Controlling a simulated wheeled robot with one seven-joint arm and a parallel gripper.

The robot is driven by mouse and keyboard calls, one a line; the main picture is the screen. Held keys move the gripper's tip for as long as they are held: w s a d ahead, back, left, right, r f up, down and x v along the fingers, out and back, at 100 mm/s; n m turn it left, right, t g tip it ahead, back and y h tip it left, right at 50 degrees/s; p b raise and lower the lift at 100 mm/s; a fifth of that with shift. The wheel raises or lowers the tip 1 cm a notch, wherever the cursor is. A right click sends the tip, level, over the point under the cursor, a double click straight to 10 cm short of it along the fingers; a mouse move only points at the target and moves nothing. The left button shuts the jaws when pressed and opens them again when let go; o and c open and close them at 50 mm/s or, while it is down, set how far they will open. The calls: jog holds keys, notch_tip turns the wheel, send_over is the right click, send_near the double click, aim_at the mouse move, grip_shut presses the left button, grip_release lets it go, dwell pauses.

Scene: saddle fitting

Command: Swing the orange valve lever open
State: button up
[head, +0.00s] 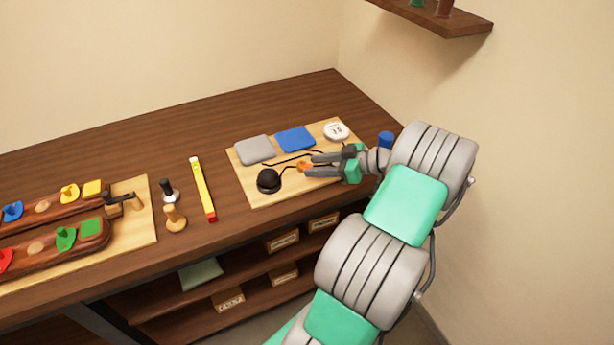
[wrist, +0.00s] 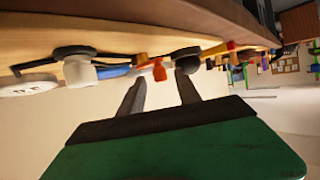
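The orange valve lever (head: 304,167) is a small orange piece on the light wooden board (head: 245,190) at the right part of the bench. It also shows in the wrist view (wrist: 159,70), where the scene appears upside down. My gripper (head: 308,166) reaches in from the right, low over the board. Its two fingers are apart with a clear gap, and the lever shows between the fingertips (wrist: 160,79). I cannot tell whether either finger touches it. The fingers hide part of the lever's mount in the head view.
A black dome (head: 268,180) with a thin dark line stands left of the lever. Behind are a grey pad (head: 255,149), a blue pad (head: 295,139) and a white disc (head: 336,131). A yellow level (head: 202,188) lies left of the board. A blue cylinder (head: 386,138) stands near my wrist.

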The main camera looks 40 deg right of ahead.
jog(key=shift+b+x, duration=0.65)
jog(key=shift+x, duration=0.55)
jog(key=shift+w+a, duration=0.1)
jog(key=shift+a, duration=0.05)
jog(key=shift+c, duration=0.2)
grip_shut()
